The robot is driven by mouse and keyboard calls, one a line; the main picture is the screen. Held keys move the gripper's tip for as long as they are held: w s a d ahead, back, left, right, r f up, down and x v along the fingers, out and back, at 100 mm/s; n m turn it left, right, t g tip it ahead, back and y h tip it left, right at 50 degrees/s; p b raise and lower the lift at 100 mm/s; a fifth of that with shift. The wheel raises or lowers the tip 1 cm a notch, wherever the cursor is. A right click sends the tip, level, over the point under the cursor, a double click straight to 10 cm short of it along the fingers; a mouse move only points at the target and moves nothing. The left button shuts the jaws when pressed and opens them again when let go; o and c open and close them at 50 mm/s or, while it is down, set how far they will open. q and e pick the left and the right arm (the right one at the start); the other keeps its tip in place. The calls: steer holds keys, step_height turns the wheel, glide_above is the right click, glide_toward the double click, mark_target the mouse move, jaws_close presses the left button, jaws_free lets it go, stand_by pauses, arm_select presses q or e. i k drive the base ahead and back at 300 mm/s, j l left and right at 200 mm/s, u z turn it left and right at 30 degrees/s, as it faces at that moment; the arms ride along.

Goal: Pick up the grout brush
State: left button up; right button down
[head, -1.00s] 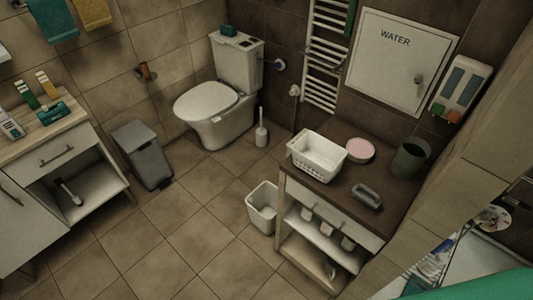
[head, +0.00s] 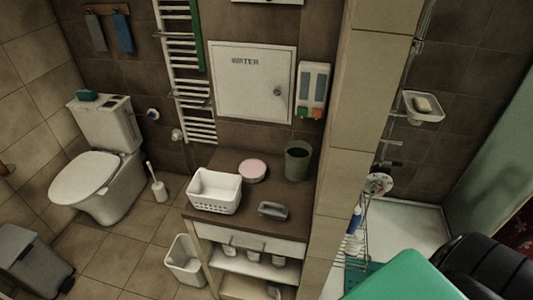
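A small dark grey block with a raised handle (head: 272,210) lies on the front right of the dark brown counter top (head: 225,223). It looks like a hand scrub brush and may be the grout brush, but its bristles are not visible. Neither of my grippers shows in the head view.
The counter also holds a white basket (head: 214,191), a pink round item (head: 252,170) and a dark cup (head: 297,160). A white bin (head: 186,262) stands left of the counter. A tiled wall (head: 355,120) borders its right side.

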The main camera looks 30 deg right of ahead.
mark_target(281, 212)
steer(key=z, duration=1)
